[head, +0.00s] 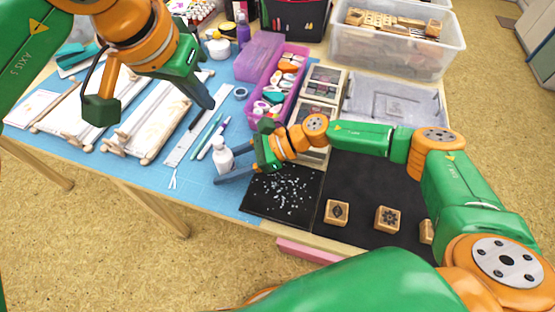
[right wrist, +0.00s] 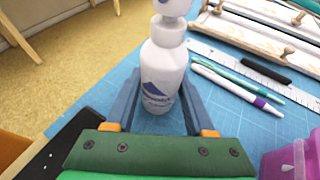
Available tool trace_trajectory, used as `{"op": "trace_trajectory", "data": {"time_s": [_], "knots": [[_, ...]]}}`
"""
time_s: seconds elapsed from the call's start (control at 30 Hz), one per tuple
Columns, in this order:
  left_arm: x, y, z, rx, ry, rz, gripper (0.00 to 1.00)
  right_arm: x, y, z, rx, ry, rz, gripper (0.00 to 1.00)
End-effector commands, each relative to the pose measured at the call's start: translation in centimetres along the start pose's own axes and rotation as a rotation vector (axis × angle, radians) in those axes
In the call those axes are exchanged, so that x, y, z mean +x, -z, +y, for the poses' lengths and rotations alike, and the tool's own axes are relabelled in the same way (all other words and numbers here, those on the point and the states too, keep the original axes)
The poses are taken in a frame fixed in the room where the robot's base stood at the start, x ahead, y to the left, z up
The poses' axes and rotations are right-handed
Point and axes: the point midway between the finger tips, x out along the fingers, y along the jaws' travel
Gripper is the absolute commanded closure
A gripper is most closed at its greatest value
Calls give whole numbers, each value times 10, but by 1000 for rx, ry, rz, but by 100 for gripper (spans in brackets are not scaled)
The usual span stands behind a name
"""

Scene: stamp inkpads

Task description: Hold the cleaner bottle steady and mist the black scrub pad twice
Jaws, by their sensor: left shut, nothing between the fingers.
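The white cleaner bottle (head: 222,158) with a blue label stands on the blue cutting mat. In the right wrist view the bottle (right wrist: 163,75) is upright between the fingers of my right gripper (right wrist: 160,98); I cannot tell whether they press on it. In the head view my right gripper (head: 236,163) reaches it from the right. The black scrub pad (head: 282,196), with pale specks scattered over it, lies at the mat's front edge, just in front of the bottle. My left gripper (head: 207,103) is shut and empty, above the mat behind the bottle.
A ruler (head: 190,137) and pens (head: 211,135) lie left of the bottle, with wooden-framed panels (head: 155,118) beyond. A purple bin (head: 278,82) of stamp supplies stands behind. Wooden stamps (head: 337,212) stand on a dark mat (head: 365,180) at the right.

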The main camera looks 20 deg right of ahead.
Motion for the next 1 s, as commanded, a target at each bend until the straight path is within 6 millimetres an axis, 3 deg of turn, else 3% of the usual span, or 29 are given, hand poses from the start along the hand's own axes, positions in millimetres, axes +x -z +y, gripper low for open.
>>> {"op": "trace_trajectory", "data": {"time_s": [0.03, 0.1, 0.43, 0.8, 1.0], "knots": [[0, 0, 0, 0, 0, 0, 100, 0, 0, 0, 0, 0, 0, 30], [0, 0, 0, 0, 0, 0, 100, 0, 0, 0, 0, 0, 0, 16], [0, 0, 0, 0, 0, 0, 100, -6, 0, 0, 1, 2, 0, 16], [0, 0, 0, 0, 0, 0, 100, -99, 1, -1, 2, 3, 2, 16], [0, 0, 0, 0, 0, 0, 100, -120, 0, 0, 0, 1, 0, 16]]}}
